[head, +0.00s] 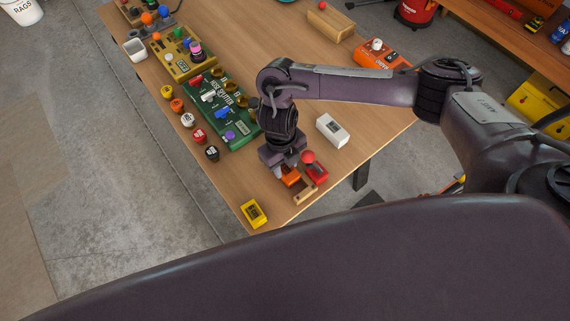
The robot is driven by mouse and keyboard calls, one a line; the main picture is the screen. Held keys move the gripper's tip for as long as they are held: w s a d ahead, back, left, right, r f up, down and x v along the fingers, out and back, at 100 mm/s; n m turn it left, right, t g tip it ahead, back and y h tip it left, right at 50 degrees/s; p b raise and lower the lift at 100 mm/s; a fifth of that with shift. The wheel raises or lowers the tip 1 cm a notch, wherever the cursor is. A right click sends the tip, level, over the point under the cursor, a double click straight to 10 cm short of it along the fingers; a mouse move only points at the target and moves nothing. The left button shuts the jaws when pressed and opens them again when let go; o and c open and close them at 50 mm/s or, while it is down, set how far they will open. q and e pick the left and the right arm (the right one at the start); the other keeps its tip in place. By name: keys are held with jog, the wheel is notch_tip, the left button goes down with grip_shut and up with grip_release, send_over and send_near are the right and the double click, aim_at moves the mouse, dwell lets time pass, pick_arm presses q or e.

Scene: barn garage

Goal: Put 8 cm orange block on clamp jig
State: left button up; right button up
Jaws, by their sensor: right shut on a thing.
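The orange block (290,178) is small in the head view, near the front end of the wooden table. My right gripper (286,171) points down and is shut on the orange block. The gripper hides part of the block. What looks like the clamp jig (304,193) is a light wooden piece right beside the block, with a red part and red ball knob (309,157) behind it. I cannot tell whether the block touches the jig or hangs just above it. My left gripper is not in view.
A white box (332,131) stands behind and right of the gripper. A yellow block (254,213) lies near the table's front left edge. A green board (219,109) and several coloured knobs line the left side. The table's (262,40) middle back is mostly clear.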

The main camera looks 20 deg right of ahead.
jog(key=shift+f, duration=0.1)
jog(key=shift+f, duration=0.1)
jog(key=o, duration=0.6)
jog(key=shift+f, duration=0.1)
jog(key=o, duration=0.5)
jog(key=shift+c, duration=0.2)
jog(key=shift+r, duration=0.3)
notch_tip(320, 180, up, 12)
jog(key=w, duration=0.1)
jog(key=shift+w+a+p, duration=0.2)
jog(key=shift+a+p, duration=0.05)
jog(key=shift+p, duration=0.2)
jog(key=shift+f, duration=0.15)
